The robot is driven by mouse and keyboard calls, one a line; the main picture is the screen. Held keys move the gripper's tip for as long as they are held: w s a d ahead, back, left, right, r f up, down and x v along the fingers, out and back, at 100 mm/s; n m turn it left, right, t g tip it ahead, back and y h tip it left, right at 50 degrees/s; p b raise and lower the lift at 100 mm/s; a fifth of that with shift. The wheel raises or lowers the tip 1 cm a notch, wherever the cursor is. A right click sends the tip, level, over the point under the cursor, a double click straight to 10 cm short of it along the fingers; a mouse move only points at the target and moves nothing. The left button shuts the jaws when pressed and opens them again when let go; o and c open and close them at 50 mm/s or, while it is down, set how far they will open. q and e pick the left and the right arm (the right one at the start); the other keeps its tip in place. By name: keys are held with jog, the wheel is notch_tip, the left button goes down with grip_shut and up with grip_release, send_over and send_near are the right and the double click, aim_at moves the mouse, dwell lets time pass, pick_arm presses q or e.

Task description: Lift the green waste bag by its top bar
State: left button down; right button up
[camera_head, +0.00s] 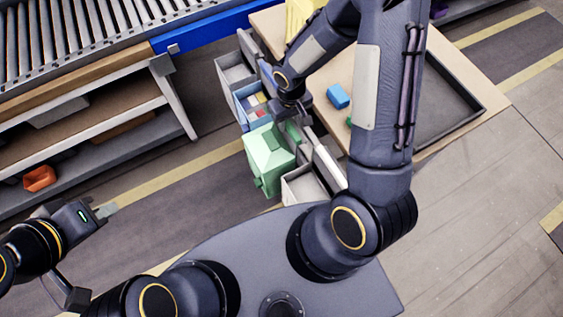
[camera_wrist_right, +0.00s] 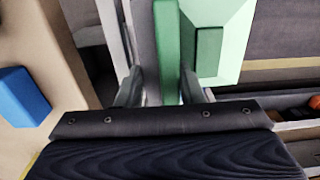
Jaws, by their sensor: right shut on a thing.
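The green waste bag (camera_head: 268,152), a pale green boxy shape, hangs or stands below my right gripper in the head view; what bears it is hidden. In the right wrist view its pale green body (camera_wrist_right: 235,20) shows at the top. A darker green upright bar (camera_wrist_right: 166,50) lies between the fingers there. My right gripper (camera_head: 290,112) is shut on this bar; in the head view my arm hides most of the grip. My left gripper (camera_head: 100,212) is at the far left, away from the bag, and its jaw opening is unclear.
Grey drawers (camera_head: 303,187) and a blue bin (camera_head: 250,106) with small coloured items surround the bag. A wooden table (camera_head: 455,60) holds a blue block (camera_head: 338,96) and a dark tray (camera_head: 440,130). Shelves (camera_head: 80,115) and a roller conveyor (camera_head: 70,40) stand at the left.

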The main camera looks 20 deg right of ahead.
jog(key=shift+a+b, duration=0.3)
jog(key=shift+a, duration=0.65)
jog(key=a+r+p, duration=0.2)
jog(key=a+r, duration=0.3)
jog(key=a, duration=0.1)
jog(key=shift+s, duration=0.3)
jog(key=shift+f, duration=0.15)
